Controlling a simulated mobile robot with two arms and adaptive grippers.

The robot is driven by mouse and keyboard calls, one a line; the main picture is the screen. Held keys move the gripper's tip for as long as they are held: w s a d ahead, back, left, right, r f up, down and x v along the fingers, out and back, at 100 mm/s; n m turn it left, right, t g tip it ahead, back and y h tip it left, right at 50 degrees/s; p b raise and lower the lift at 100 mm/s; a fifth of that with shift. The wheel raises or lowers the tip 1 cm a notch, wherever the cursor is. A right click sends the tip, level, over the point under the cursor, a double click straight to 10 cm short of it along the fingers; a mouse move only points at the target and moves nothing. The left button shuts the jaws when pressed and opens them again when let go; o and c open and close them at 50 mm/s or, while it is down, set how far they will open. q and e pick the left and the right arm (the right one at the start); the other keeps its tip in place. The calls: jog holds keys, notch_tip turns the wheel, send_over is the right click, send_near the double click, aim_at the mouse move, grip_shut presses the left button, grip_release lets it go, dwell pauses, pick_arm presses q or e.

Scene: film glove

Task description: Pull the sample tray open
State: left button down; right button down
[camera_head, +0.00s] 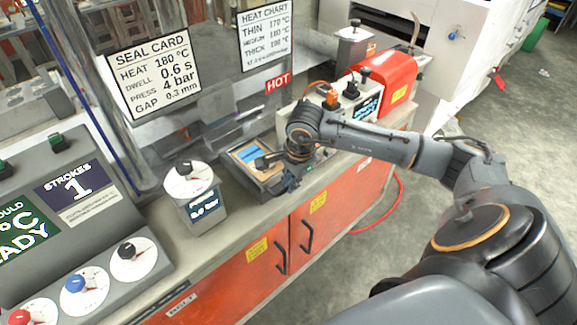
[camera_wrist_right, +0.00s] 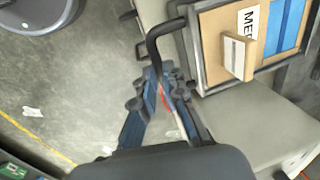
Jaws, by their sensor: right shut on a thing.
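The sample tray (camera_head: 237,166) lies on the bench top, a dark-rimmed tray with a tan bed and a blue strip. In the right wrist view the tray (camera_wrist_right: 201,62) is at the upper right, with a tan block and part of a label on it. Its black bent handle (camera_wrist_right: 154,45) sticks out from the tray's edge. My right gripper (camera_head: 289,181) is at the tray's near side. In the right wrist view my right gripper (camera_wrist_right: 160,76) is shut on the end of the handle. My arm hides part of the tray in the head view. My left gripper is not in view.
A dial box (camera_head: 196,200) stands on the bench left of the tray. A red-covered unit (camera_head: 392,72) stands to the right, behind my arm. A clear guard and sign cards are behind. Orange cabinet doors (camera_head: 268,262) are below; the floor in front is open.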

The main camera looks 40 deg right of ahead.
jog(key=c, duration=1.8)
grip_release()
jog(key=shift+w, duration=0.1)
jog(key=o, duration=0.4)
jog(key=shift+r, duration=0.45)
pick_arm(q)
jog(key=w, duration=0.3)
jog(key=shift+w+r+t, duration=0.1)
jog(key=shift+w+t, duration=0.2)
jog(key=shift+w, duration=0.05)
pick_arm(e)
notch_tip(320, 180, up, 11)
jog(key=s, duration=0.2)
jog(key=shift+s+d, duration=0.15)
jog(key=shift+s, duration=0.05)
jog(key=shift+f, duration=0.1)
